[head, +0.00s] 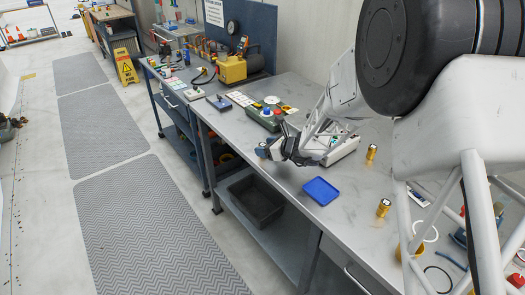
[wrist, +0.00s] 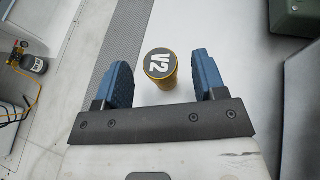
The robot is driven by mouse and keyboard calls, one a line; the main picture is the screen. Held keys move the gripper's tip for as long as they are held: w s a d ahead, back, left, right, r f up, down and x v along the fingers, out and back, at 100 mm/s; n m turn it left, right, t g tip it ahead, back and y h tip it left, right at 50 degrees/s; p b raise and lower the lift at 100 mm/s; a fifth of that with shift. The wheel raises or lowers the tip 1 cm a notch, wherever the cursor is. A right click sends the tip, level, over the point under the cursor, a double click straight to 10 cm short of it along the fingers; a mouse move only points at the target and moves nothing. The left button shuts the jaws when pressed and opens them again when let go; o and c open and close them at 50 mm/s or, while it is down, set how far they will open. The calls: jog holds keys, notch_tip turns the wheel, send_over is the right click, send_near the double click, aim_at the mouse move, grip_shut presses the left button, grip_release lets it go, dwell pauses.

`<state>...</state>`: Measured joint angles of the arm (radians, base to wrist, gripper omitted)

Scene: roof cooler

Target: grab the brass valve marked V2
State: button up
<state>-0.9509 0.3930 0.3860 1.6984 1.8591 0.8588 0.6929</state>
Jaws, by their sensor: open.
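The brass valve marked V2 (wrist: 160,64) stands in the wrist view, its black cap with white V2 lettering facing the camera. My gripper (wrist: 161,72) is open, with one blue finger on each side of the valve and a visible gap on both sides. The valve lies toward the fingertip end of the space between the fingers. In the head view my gripper (head: 277,150) is low over the bench near its front edge. V2 cannot be made out there behind the gripper.
Two other brass valves stand on the bench (head: 345,205), one farther back (head: 371,152) and one nearer (head: 383,207). A blue tray (head: 321,190) lies near the front edge. A green box with buttons (head: 268,113) is just beyond my gripper. A dark bin (head: 256,200) sits on the lower shelf.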

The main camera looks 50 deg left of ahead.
jog(key=shift+x, duration=1.8)
jog(key=c, duration=1.1)
jog(key=shift+r, duration=0.15)
jog(key=shift+r, duration=1.4)
jog(key=shift+d+r, duration=0.15)
jog(key=shift+r, duration=0.2)
jog(key=s+d, duration=0.2)
jog(key=d, duration=0.2)
jog(key=s+d, duration=0.2)
jog(key=d, duration=0.3)
jog(key=s+d+r, duration=0.1)
jog(key=s+d, duration=0.2)
jog(key=d, duration=0.2)
jog(key=shift+s+r, duration=0.1)
jog(key=shift+r, duration=0.05)
